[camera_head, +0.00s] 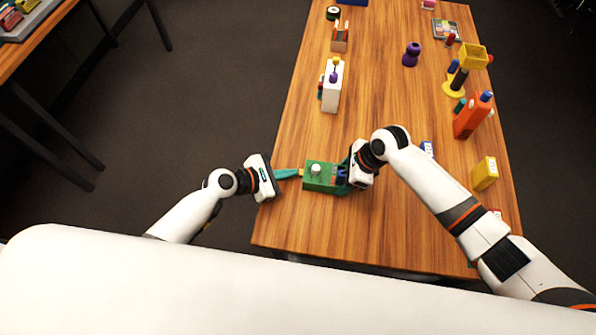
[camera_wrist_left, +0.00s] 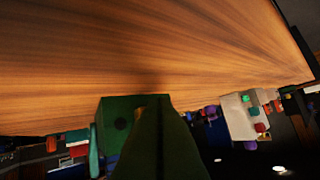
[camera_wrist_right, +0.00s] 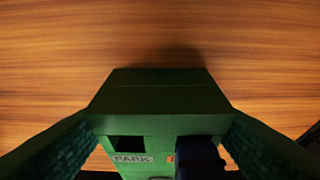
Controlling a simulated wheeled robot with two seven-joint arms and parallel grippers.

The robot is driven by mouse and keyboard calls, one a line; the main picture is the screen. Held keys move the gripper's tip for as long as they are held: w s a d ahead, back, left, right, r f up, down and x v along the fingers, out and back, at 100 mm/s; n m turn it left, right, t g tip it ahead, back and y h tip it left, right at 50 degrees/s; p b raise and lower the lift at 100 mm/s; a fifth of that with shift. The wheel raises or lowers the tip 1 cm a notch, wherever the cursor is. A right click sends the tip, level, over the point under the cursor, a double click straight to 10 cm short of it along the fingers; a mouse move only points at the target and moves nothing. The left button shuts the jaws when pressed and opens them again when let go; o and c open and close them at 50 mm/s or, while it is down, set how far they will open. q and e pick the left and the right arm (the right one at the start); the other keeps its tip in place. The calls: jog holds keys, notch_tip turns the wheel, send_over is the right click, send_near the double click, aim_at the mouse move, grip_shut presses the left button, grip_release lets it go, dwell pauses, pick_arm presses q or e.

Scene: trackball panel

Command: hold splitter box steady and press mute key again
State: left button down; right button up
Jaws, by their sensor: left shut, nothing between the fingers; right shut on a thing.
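The splitter box appears to be the green box (camera_head: 320,184) with a pale round knob (camera_head: 316,168) on top, near the front of the table. My right gripper (camera_head: 343,177) is shut on it from the right. The right wrist view shows the green box (camera_wrist_right: 160,100) between both fingers, with a "PARK" label (camera_wrist_right: 132,158) and a dark blue part in front. My left gripper (camera_head: 298,173) is shut and empty, its tips at the box's left side. In the left wrist view its fingers cover part of the green box (camera_wrist_left: 118,118); contact cannot be told. I cannot make out the mute key.
A white box (camera_head: 331,88) with coloured knobs stands farther back. A purple object (camera_head: 411,54) stands behind. The middle of the wooden table (camera_head: 380,100) is clear.

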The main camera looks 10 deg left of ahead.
pick_arm(q)
jog(key=shift+a, duration=0.8)
jog(key=a, duration=0.5)
dwell(0.6)
jog(key=s+a+r, duration=0.4)
jog(key=a+r, duration=0.1)
jog(key=r, duration=0.2)
jog(key=shift+s+a, duration=0.15)
jog(key=shift+a, duration=0.1)
dwell(0.6)
jog(key=shift+f, duration=0.1)
pick_arm(e)
jog(key=o, duration=1.1)
